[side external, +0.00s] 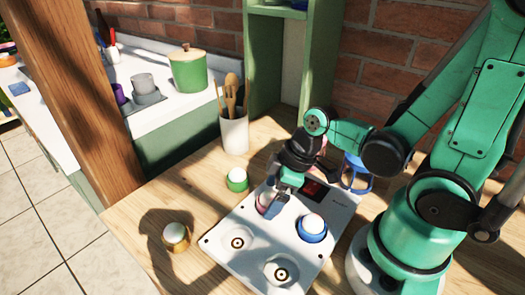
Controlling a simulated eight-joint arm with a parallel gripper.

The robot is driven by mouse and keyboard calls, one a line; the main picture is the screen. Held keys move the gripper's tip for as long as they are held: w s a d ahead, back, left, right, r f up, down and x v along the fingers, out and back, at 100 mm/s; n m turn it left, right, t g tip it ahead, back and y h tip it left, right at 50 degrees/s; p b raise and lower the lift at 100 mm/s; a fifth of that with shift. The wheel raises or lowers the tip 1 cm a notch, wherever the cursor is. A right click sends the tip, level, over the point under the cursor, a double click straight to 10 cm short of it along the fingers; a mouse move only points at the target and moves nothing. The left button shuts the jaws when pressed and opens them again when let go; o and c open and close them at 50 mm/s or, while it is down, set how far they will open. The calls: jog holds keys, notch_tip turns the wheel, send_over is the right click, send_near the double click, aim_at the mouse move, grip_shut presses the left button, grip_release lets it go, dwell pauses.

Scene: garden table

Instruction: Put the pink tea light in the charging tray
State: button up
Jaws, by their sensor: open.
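The white charging tray (258,262) lies on the wooden table with round recesses; its two front recesses are empty. The pink tea light (266,205) is at the tray's back left recess, partly covered by my gripper; I cannot tell whether it is fully seated. My gripper (275,198) is open and low over it, its fingers at the tea light. A blue tea light (312,230) sits in the tray's right recess.
A green tea light (237,180) and a gold one (176,236) stand on the table left of the tray. A white utensil pot (234,132) stands behind. A blue open-framed object (354,171) is behind the tray at right. A wooden post (95,100) rises at left.

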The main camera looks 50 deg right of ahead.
jog(key=shift+v, duration=5.75)
jog(key=w+a+m+t+h, duration=0.1)
jog(key=w+m+t+h, duration=0.1)
jog(key=w+m, duration=0.4)
jog(key=shift+w+m+t+h, duration=0.3)
jog(key=shift+w+m+t, duration=0.15)
jog(key=shift+t, duration=0.25)
